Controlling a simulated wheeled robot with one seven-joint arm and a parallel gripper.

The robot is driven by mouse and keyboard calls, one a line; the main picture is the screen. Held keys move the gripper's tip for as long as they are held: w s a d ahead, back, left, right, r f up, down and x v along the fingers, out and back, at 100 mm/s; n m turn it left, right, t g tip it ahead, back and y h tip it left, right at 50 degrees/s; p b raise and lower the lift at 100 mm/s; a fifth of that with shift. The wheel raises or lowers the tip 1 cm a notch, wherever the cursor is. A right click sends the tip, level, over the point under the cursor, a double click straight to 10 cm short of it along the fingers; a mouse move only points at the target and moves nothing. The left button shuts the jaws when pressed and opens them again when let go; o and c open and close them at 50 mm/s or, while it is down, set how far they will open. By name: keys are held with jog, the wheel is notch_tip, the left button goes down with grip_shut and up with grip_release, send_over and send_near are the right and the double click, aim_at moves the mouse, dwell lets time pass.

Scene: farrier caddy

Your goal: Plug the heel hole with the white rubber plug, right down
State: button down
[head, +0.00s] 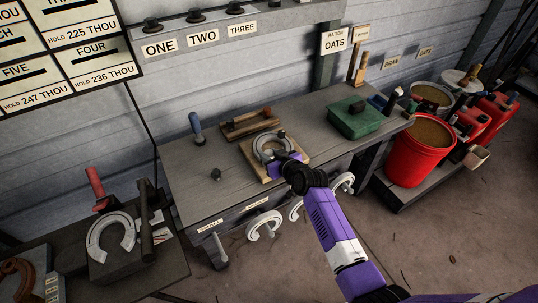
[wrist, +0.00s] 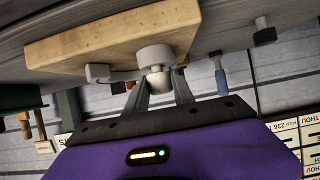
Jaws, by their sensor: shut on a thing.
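The grey horseshoe (head: 264,152) lies on a wooden board (head: 248,159) on the bench. In the wrist view, which looks inverted, the horseshoe (wrist: 98,73) and board (wrist: 95,42) are at the top. My gripper (wrist: 158,85) is shut on a small pale, rounded piece, which looks like the white rubber plug (wrist: 158,80). The plug is right at the near heel end of the shoe; whether it is in the hole I cannot tell. The heel hole is hidden. In the head view my gripper (head: 287,157) is at the shoe's right side and hides the plug.
A dark small block (head: 216,174) stands on the bench, left of the board. A red bucket (head: 415,150) is at the right. The bench's left part is mostly clear.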

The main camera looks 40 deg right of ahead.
jog(key=shift+f+b, duration=0.3)
jog(key=shift+f, duration=0.1)
dwell(0.6)
jog(key=c, duration=1)
grip_release()
jog(key=shift+c, duration=0.2)
jog(key=shift+o, duration=0.2)
jog(key=shift+a+f, duration=0.1)
jog(key=shift+a, duration=0.05)
jog(key=shift+a+f, duration=0.1)
jog(key=shift+a, duration=0.15)
jog(key=s+r, duration=0.4)
jog(key=s, duration=0.2)
jog(key=shift+s+a+r, duration=0.2)
jog(key=shift+s+a, duration=0.15)
jog(key=shift+a, duration=0.1)
